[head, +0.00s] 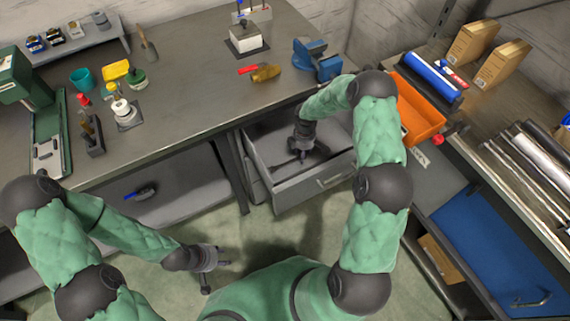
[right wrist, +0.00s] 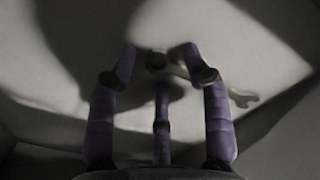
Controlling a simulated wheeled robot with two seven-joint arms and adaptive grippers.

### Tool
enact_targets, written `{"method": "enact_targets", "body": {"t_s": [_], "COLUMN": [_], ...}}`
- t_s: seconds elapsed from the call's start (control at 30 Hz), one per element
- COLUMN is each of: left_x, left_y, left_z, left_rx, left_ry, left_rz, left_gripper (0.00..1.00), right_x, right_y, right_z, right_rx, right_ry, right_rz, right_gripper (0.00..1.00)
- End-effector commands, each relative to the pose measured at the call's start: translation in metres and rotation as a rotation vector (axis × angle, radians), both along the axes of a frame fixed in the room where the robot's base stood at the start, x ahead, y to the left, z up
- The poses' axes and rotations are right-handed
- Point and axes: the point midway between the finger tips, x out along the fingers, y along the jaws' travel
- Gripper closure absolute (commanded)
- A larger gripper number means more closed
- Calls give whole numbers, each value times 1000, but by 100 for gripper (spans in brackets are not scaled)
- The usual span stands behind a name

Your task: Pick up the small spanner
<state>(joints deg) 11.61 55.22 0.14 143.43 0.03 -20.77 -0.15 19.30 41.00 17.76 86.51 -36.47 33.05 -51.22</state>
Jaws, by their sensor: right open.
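A small pale spanner (right wrist: 243,98) lies on the drawer floor in the right wrist view. Its open jaw shows right of my right finger, and part of its shaft is hidden behind that finger. My right gripper (right wrist: 160,60) is open, its purple fingers spread over the drawer floor and pointing at it. In the head view my right gripper (head: 304,155) reaches down inside the open grey drawer (head: 335,177); the spanner cannot be made out clearly there. My left gripper (head: 216,270) hangs low over the floor, open and empty, away from the drawer.
The drawer's walls stand close around my right gripper. Above it is the workbench (head: 200,85) with a blue vise (head: 318,62) near its edge. An orange bin (head: 415,108) stands on the right-hand bench. The floor (head: 285,235) before the drawer is clear.

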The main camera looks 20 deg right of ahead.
Motion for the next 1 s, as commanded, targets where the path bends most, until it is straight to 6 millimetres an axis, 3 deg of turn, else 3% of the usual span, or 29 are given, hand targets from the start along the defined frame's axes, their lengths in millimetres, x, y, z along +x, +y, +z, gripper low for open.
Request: {"method": "enact_targets", "body": {"t_s": [0.27, 0.43, 0.83, 1.0], "left_x": [0, 0, 0, 0], "left_y": [0, 0, 0, 0], "left_z": [-2, -1, 0, 11], "left_rx": [0, 0, 0, 0], "left_ry": [0, 0, 0, 0], "left_rz": [0, 0, 0, 0], "left_gripper": [60, 60, 60, 60], "right_x": [0, 0, -1, 0], "right_y": [0, 0, 0, 0], "right_z": [-3, -3, -1, 22], "right_rx": [0, 0, 1, -1], "right_ry": [0, 0, 2, -2], "right_rz": [0, 0, 0, 0], "right_gripper": [51, 99, 100, 100]}}
